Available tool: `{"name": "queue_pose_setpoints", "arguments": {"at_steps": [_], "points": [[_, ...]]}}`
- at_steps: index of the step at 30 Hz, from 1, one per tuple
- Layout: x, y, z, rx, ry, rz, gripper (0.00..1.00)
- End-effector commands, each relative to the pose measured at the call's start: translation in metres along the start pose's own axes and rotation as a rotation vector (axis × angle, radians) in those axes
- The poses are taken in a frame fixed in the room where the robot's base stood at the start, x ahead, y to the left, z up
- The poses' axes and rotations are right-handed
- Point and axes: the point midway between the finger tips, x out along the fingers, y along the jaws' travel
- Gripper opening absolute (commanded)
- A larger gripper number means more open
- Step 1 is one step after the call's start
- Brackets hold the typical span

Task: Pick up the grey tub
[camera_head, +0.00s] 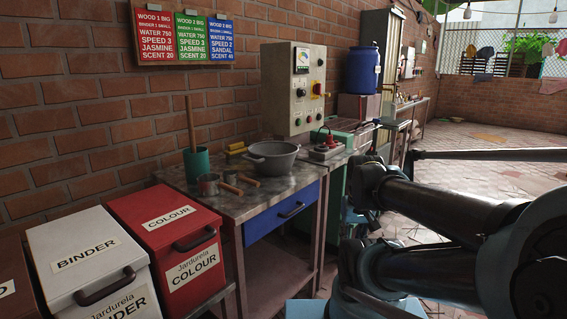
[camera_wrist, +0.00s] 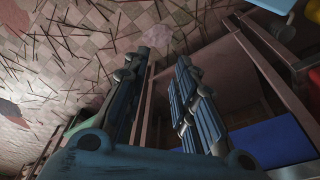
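The grey tub (camera_head: 272,157) is a round, wide-rimmed metal bowl with small side handles. In the head view it stands upright on the dark metal worktable (camera_head: 243,206), near the back edge. My arm is at the right of the head view, clear of the tub, and my fingers cannot be made out there. In the wrist view my gripper (camera_wrist: 162,62) has its two blue fingers apart with nothing between them. The wrist view looks toward the stick-strewn floor and the table frame; the tub is not seen in it.
Beside the tub are a green cup with a stick (camera_head: 197,163), metal scoops with wooden handles (camera_head: 209,185) and yellow blocks (camera_head: 236,149). A red-knobbed device (camera_head: 327,149) stands to its right. A blue drawer (camera_head: 283,214) is below. Red (camera_head: 172,230) and white (camera_head: 90,262) bins stand left.

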Motion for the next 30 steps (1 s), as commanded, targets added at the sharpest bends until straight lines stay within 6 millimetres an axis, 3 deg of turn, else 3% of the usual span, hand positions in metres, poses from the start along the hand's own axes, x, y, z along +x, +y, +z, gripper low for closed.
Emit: {"name": "queue_pose_setpoints", "arguments": {"at_steps": [8, 11, 14, 20, 30], "points": [[0.000, 0.000, 0.000, 0.000, 0.000, 0.000, 0.26], [-0.009, -0.001, 0.004, 0.008, 0.012, -0.001, 0.26], [-0.020, -0.002, -0.009, 0.042, 0.015, -0.005, 0.26], [-0.063, -0.013, -0.066, 0.198, 0.024, -0.027, 0.26], [-0.130, -0.057, -0.186, 0.528, 0.027, -0.074, 0.26]]}}
